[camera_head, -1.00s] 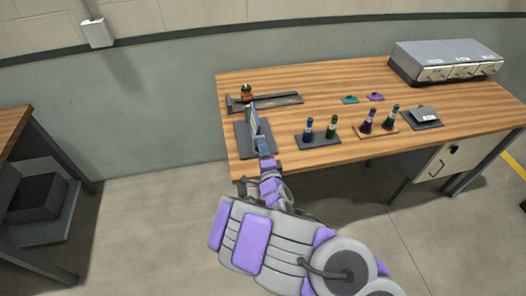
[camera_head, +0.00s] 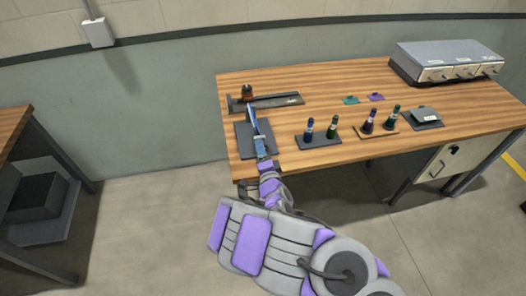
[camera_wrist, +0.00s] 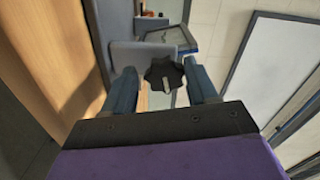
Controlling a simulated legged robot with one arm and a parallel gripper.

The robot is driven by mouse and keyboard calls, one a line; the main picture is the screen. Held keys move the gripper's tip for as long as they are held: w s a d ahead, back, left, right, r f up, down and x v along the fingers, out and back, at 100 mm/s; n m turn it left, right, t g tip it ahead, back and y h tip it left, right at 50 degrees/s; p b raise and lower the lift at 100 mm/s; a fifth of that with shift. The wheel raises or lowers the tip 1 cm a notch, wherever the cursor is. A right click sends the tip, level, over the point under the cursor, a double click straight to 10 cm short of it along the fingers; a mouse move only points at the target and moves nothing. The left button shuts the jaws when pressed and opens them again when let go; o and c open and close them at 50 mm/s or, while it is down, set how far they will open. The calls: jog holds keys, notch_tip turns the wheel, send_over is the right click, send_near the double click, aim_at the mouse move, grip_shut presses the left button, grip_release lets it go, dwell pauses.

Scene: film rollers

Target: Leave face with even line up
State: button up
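In the wrist view, a black lobed knob (camera_wrist: 164,73) with a short pale mark on its face is framed between the two fingers of my gripper (camera_wrist: 161,84). The fingers are spread with gaps on both sides of the knob, and I cannot tell how far beyond the tips it lies. Behind it is a grey-blue plate (camera_wrist: 140,54). In the head view, my gripper (camera_head: 261,146) is at the upright blue-grey device (camera_head: 252,119) on a dark mat (camera_head: 244,143) at the table's left end. The knob is not visible there.
Several bottles stand on a dark stand (camera_head: 318,142) and a brown stand (camera_head: 376,132) to the right.

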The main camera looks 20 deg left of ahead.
jog(key=shift+o, duration=1.3)
jog(key=shift+r, duration=0.1)
jog(key=shift+d, duration=0.1)
jog(key=shift+s+d, duration=0.1)
jog(key=shift+d, duration=0.05)
jog(key=p+v, duration=1)
jog(key=v, duration=0.6)
jog(key=shift+s+f, duration=0.25)
jog(key=shift+s, duration=0.15)
